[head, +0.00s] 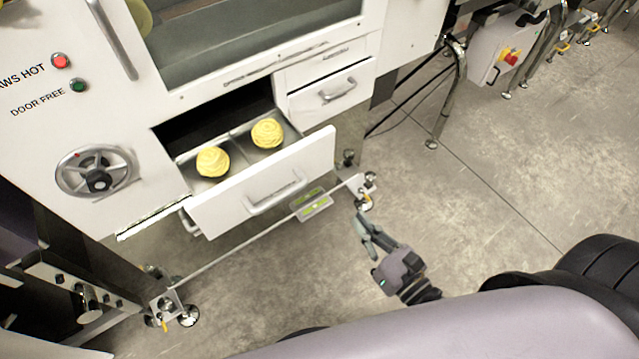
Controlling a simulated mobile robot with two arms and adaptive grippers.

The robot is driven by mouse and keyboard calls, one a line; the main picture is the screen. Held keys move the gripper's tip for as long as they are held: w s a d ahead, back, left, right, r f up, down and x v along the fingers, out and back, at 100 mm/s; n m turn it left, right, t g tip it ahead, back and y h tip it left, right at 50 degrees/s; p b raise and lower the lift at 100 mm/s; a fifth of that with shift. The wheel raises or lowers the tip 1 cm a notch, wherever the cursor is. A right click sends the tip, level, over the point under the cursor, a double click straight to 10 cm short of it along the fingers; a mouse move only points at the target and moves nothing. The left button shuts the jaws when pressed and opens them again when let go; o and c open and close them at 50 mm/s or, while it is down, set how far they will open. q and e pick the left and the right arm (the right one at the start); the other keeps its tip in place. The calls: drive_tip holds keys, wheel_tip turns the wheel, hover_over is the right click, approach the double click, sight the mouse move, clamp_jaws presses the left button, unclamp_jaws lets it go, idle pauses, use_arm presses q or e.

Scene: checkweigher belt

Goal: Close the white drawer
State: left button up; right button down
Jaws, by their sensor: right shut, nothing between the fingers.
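The white drawer (229,203) stands pulled out of the white machine, low at its front. It has a bar handle (277,196) on its front. Two yellow swirled round items, a left one (212,162) and a right one (267,133), lie in its metal inside. My right gripper (366,228) is to the right of and in front of the drawer, over the floor, apart from the drawer front. Its fingers are together with nothing between them. My left gripper is not in the picture.
A handwheel (96,172) and red and green buttons are on the machine's left panel. A low frame with feet (188,316) runs below the drawer. The floor (470,200) to the right is clear.

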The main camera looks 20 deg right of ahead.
wheel_tip(320, 180, up, 3)
drive_tip(key=n, duration=0.3)
drive_tip(key=p, duration=0.4)
approach(313, 164)
drive_tip(key=shift+y, duration=0.4)
drive_tip(key=x, duration=0.6)
drive_tip(key=shift+d+f, duration=0.1)
drive_tip(key=shift+d, duration=0.15)
drive_tip(key=shift+w+a+f, duration=0.1)
drive_tip(key=shift+w+a, duration=0.1)
drive_tip(key=shift+w, duration=0.45)
